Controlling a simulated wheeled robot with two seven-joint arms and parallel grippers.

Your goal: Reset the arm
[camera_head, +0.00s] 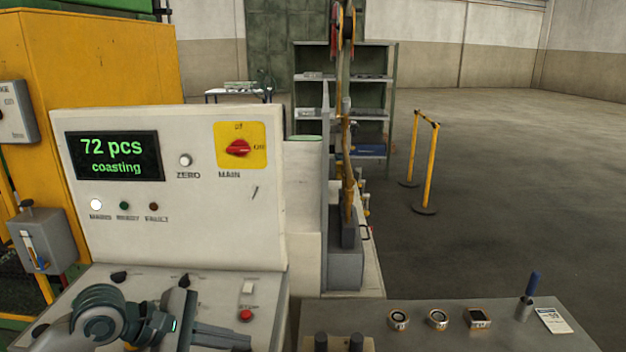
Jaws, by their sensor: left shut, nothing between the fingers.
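My left arm comes in at the bottom left, low over the sloped desk of the control console (270,290). My left gripper (222,337) points to the right in front of this desk. Its fingers are together with nothing visible between them. Whether it touches the desk cannot be told. My right gripper is not in view. The console's upright panel (220,205) has a display (114,156) reading "72 pcs coasting". A red main switch (238,148) sits on a yellow plate. A red button (246,315) is on the desk just above the gripper.
A grey bench (440,336) at the right holds several small ring and block parts, a blue-handled tool (532,284) in a holder and a paper tag (554,320). A yellow machine cabinet (100,60) stands behind left. Yellow barrier posts (431,165) stand on otherwise open floor.

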